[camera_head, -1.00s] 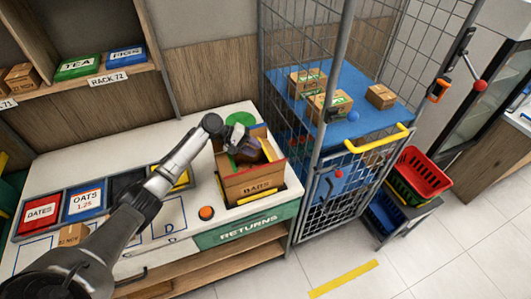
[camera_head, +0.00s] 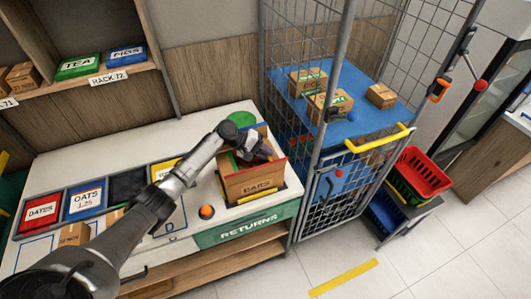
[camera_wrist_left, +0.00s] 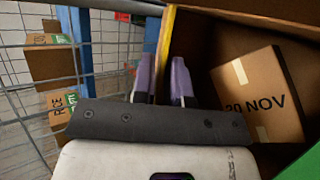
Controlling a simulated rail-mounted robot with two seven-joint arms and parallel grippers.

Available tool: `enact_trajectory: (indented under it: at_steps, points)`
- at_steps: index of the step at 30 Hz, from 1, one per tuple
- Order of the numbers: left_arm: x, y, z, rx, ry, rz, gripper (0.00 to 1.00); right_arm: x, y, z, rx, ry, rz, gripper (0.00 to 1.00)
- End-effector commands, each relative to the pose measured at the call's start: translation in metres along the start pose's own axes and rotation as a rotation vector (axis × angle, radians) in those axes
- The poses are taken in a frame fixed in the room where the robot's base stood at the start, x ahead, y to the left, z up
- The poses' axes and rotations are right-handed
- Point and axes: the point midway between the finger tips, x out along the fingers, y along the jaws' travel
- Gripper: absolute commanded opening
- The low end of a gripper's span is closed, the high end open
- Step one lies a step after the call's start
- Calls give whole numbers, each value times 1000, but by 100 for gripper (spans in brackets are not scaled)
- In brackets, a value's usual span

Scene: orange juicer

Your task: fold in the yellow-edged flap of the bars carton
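The bars carton (camera_head: 252,187) stands open-topped on the white counter, with a red-edged flap along its front. My left gripper (camera_head: 256,151) is over its opening and hides part of it. In the left wrist view, the two purple-padded fingers of this gripper (camera_wrist_left: 164,82) are apart with a gap between them. The yellow edge (camera_wrist_left: 166,38) runs upright just beyond the gap; whether the fingers touch it I cannot tell. Inside the carton lies a brown box (camera_wrist_left: 258,95) marked NOV. A green edge (camera_wrist_left: 305,166) shows at lower right. My right gripper is out of view.
An orange button (camera_head: 206,211) sits on the counter left of the carton. Labelled trays (camera_head: 84,201) stand further left. A wire cage trolley (camera_head: 345,170) with small boxes on a blue shelf stands close on the right. Red and green baskets (camera_head: 425,171) are beyond it.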

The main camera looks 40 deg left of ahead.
Motion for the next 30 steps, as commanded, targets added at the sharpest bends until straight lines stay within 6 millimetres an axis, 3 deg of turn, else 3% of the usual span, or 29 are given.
enact_trajectory:
  at_steps: [4,12,20,27,30]
  points:
    - [0,0,0,0,0,0,0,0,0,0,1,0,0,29]
    - [0,-1,0,0,0,2,0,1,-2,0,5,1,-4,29]
    - [2,-10,-1,42,-1,108,0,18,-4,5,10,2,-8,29]
    - [0,-8,0,48,0,115,0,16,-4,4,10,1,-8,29]
    - [0,-8,0,47,0,115,10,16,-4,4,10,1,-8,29]
